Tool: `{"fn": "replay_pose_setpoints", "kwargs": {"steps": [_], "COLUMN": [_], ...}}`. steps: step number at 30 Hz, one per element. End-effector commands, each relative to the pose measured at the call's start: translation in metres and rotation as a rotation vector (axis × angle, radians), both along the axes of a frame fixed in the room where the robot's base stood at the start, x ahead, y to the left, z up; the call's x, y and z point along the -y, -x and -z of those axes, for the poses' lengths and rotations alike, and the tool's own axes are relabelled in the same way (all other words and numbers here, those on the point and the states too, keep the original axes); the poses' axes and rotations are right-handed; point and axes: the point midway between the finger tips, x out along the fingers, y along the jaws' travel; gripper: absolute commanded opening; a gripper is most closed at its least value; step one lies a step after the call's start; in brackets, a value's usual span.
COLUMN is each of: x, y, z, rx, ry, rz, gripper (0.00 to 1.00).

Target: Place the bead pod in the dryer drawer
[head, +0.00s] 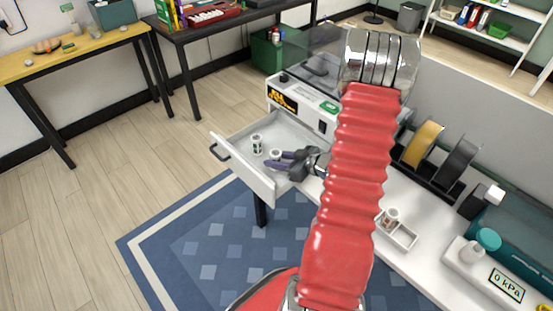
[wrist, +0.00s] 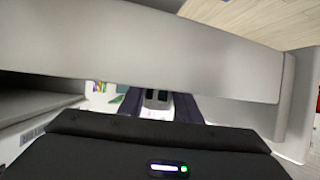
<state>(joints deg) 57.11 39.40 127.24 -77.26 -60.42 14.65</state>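The dryer drawer (head: 240,175) is pulled out from the white dryer (head: 297,115). A small white pod with a green band (head: 257,145) stands upright inside it. A second small pod (head: 275,154) is in the drawer area by my fingertips, partly hidden. My gripper (head: 272,159) reaches into the drawer from the right, its dark purple fingers apart. In the wrist view, a white and dark green pod (wrist: 157,98) shows between the fingers; I cannot tell whether they touch it. Another pod with a brown label (head: 391,216) stands in a small white tray (head: 405,238) on the bench.
The drawer's pale wall (wrist: 150,45) spans the upper wrist view. The floor left of the drawer is clear.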

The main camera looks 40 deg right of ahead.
Motion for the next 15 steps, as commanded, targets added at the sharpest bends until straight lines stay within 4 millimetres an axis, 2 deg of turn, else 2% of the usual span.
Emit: {"fn": "replay_pose_setpoints", "kwargs": {"steps": [8, 15], "x": [-0.0001, -0.0002], "y": [-0.0001, -0.0002], "z": [-0.0004, -0.0008], "rx": [0.000, 0.000], "ry": [0.000, 0.001], "rz": [0.000, 0.000], "gripper": [0.49, 0.49]}}
